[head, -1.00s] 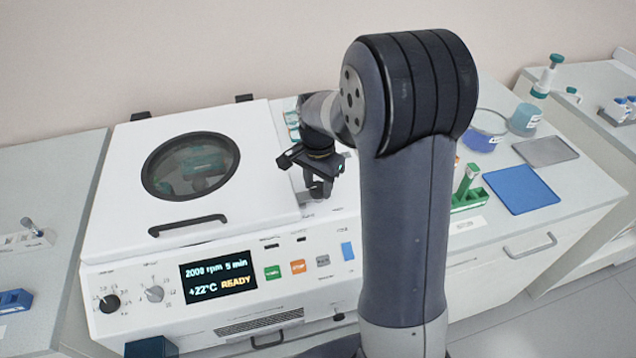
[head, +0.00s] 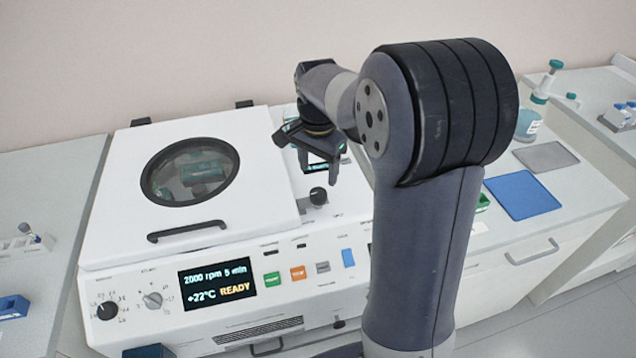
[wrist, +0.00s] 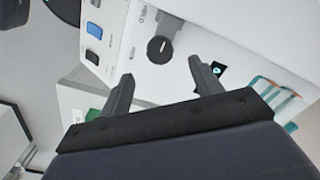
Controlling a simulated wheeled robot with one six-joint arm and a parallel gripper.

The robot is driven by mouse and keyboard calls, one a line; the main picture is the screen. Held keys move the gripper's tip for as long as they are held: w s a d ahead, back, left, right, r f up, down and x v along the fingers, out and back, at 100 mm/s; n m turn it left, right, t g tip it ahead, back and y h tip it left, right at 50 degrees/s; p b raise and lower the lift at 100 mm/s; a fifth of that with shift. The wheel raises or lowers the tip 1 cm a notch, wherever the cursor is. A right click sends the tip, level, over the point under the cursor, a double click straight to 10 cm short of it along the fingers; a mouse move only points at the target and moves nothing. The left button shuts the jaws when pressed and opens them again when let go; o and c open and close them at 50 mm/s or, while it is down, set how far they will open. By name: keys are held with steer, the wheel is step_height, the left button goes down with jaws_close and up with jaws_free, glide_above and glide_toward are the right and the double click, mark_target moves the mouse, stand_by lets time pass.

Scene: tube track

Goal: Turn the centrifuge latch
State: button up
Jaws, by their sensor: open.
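The white centrifuge (head: 112,225) stands on the bench with its lid down. Its latch, a dark round knob (head: 318,196), sits on the top face right of the lid. The knob also shows in the wrist view (wrist: 160,49), beyond my fingertips, with a grey bar across it. My gripper (head: 318,163) hangs above and behind the knob, fingers apart and empty. In the wrist view its two fingers (wrist: 160,72) point towards the knob, which lies between their lines and apart from them.
The lid has a dark handle (head: 187,229) and a round window. The front panel carries a lit display (head: 217,283) reading READY, dials and coloured buttons. A blue mat (head: 522,197) and grey mat (head: 546,156) lie on the right bench. My arm hides part of the bench.

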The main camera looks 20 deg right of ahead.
mark_target(318, 193)
step_height(318, 193, up, 4)
steer(key=shift+f, duration=0.2)
step_height(318, 193, down, 11)
steer(key=shift+f+p, duration=0.1)
steer(key=shift+p, duration=0.25)
stand_by(0.4)
steer(key=shift+r, duration=0.25)
